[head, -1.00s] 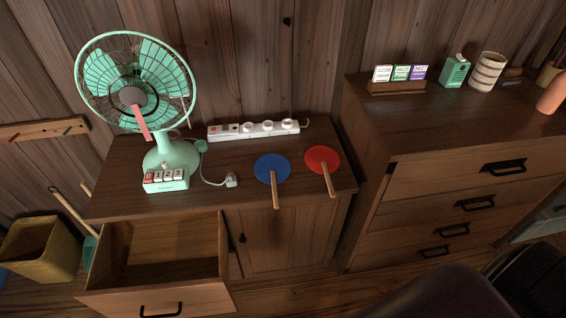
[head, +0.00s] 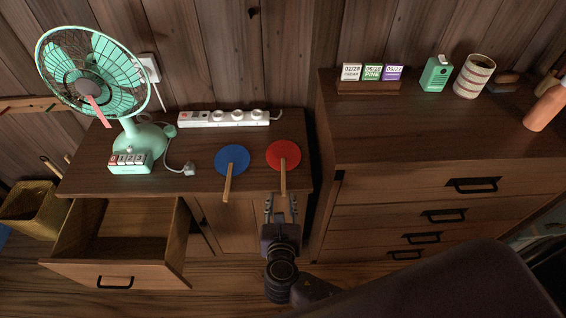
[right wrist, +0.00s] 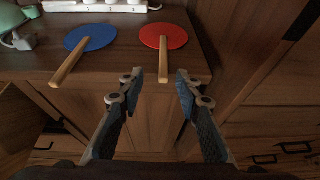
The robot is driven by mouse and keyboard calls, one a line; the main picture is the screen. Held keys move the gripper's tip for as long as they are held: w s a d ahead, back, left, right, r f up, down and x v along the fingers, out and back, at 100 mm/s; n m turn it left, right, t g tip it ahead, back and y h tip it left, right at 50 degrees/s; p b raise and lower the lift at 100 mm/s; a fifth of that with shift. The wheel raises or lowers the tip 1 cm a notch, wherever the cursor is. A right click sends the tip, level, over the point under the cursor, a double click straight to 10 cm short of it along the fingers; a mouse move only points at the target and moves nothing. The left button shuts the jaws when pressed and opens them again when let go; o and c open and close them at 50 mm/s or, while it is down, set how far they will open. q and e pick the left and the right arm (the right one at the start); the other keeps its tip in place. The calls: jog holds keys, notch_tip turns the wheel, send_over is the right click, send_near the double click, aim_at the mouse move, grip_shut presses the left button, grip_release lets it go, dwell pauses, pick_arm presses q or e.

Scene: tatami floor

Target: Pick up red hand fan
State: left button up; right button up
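The red hand fan (head: 284,153) lies flat on the low cabinet top near its right side, its wooden handle (head: 283,183) pointing to the front edge and reaching past it. In the right wrist view the red hand fan (right wrist: 164,36) is ahead, with its handle end between and beyond the fingertips. My right gripper (head: 281,203) is open and empty, in front of the cabinet edge just below the handle end. Its two fingers are spread in the right wrist view (right wrist: 158,76). My left gripper is not in view.
A blue hand fan (head: 232,159) lies just left of the red one. A white power strip (head: 224,118) is behind them; a green electric fan (head: 140,140) stands left. An open drawer (head: 115,272) juts out at lower left. A taller dresser (head: 440,140) stands close on the right.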

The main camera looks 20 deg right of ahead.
aim_at(284, 189)
jog(key=x, duration=0.3)
jog(key=shift+w+d+f, duration=0.1)
jog(key=shift+d+f, duration=0.3)
jog(key=shift+w+d+f, duration=0.1)
jog(key=shift+w+f, duration=0.15)
jog(key=shift+w, duration=0.3)
jog(key=shift+c, duration=0.7)
grip_shut()
